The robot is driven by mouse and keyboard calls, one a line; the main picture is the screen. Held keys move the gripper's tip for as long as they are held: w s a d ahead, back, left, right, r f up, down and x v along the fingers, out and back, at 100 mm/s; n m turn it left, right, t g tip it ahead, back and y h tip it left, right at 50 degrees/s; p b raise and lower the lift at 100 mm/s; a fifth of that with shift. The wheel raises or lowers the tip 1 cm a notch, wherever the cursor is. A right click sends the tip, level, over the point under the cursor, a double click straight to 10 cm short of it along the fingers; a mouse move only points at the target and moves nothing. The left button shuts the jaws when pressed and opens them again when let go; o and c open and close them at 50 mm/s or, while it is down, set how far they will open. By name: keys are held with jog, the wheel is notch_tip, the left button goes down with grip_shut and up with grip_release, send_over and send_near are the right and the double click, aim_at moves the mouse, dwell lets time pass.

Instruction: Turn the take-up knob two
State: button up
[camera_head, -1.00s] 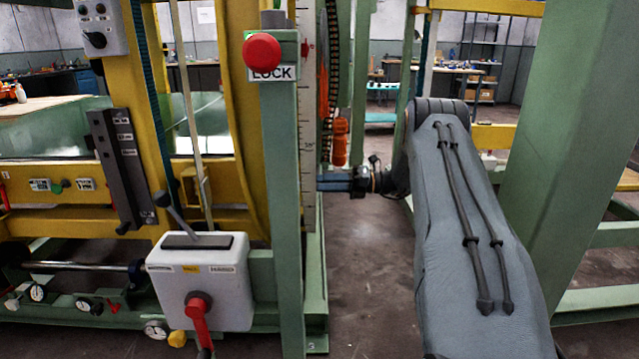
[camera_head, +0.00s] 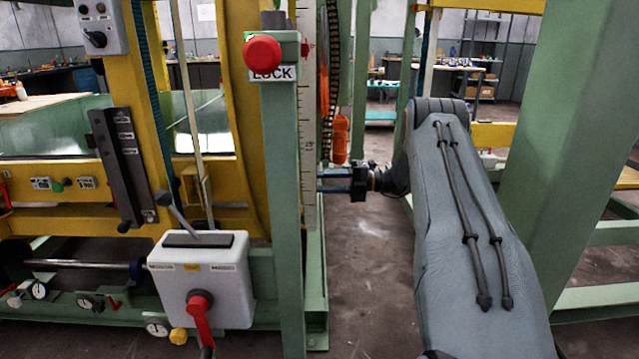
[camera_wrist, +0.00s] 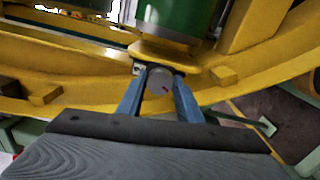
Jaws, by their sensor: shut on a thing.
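In the wrist view, a grey round knob (camera_wrist: 159,82) with a small red mark sits below a yellow plate. The two blue fingers of my gripper (camera_wrist: 160,76) stand on either side of it and are shut on it. In the head view, my gripper (camera_head: 322,180) reaches left from my grey arm toward the green post and the ring frame. The knob is hidden there, and I cannot read any number on it.
A green post with a red button and a LOCK label (camera_head: 270,72) stands left of my gripper. An orange pendant (camera_head: 341,139) hangs just above it. A grey box with a red handle (camera_head: 201,280) is at lower left. A thick green column (camera_head: 578,130) stands at right.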

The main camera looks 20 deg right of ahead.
jog(key=shift+w+d+r, duration=0.1)
jog(key=shift+d+r, duration=0.05)
jog(key=o, duration=1)
jog(key=shift+o, duration=0.2)
jog(key=v, duration=0.7)
jog(key=shift+d, duration=0.3)
